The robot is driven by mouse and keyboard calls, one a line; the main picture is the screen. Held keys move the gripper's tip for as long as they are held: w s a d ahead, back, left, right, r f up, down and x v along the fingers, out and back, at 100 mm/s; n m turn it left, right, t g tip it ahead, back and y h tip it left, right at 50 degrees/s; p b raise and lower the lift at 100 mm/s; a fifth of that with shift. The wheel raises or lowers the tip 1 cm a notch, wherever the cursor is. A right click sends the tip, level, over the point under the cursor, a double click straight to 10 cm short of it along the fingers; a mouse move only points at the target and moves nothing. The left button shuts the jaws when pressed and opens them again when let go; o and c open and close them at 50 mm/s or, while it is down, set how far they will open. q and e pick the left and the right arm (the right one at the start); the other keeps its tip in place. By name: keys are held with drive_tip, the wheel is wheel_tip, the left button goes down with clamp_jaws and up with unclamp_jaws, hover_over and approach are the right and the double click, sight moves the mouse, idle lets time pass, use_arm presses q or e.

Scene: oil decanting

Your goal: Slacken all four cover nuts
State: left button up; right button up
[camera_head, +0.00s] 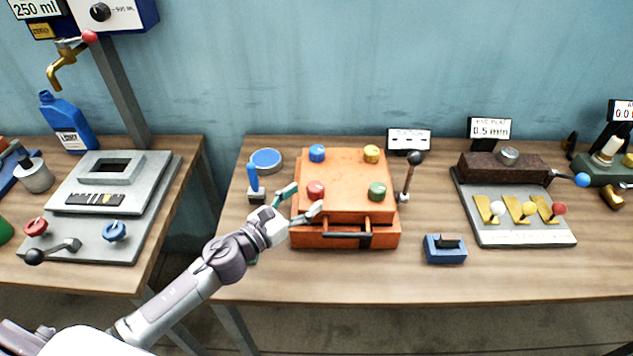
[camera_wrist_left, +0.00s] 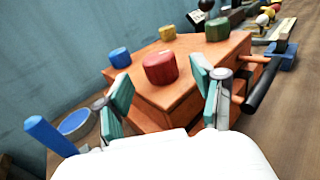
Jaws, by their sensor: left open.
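The orange box (camera_head: 345,236) stands on the middle table, its cover (camera_head: 345,180) carrying a nut near each corner. The blue nut (camera_head: 317,153) is back left, the yellow nut (camera_head: 371,154) back right, the red nut (camera_head: 316,190) front left and the green nut (camera_head: 377,191) front right. My left gripper (camera_head: 300,201) is open at the box's front left corner. In the left wrist view the red nut (camera_wrist_left: 160,68) shows between the spread teal fingers (camera_wrist_left: 163,93), a little beyond them, and they do not appear to grip it. My right gripper is not in view.
A dark-knobbed lever (camera_head: 409,175) stands right of the box, and a dark bar handle (camera_head: 347,236) crosses its front. A blue-handled piece (camera_head: 254,185) and blue round dish (camera_head: 266,161) stand to its left. A small blue block (camera_head: 445,249) sits front right.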

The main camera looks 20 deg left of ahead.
sight(310, 194)
use_arm(q)
drive_tip(key=x, duration=0.3)
drive_tip(key=shift+r, duration=0.15)
drive_tip(key=shift+w+d+p, duration=0.1)
drive_tip(key=shift+w+p, duration=0.2)
drive_tip(key=shift+p, duration=0.05)
drive_tip(key=shift+w+d, duration=0.1)
drive_tip(key=shift+w, duration=0.1)
drive_tip(key=shift+w+d, duration=0.1)
drive_tip(key=shift+w, duration=0.1)
drive_tip(key=shift+s, duration=0.1)
drive_tip(key=c, duration=1.2)
drive_tip(key=shift+o, duration=0.2)
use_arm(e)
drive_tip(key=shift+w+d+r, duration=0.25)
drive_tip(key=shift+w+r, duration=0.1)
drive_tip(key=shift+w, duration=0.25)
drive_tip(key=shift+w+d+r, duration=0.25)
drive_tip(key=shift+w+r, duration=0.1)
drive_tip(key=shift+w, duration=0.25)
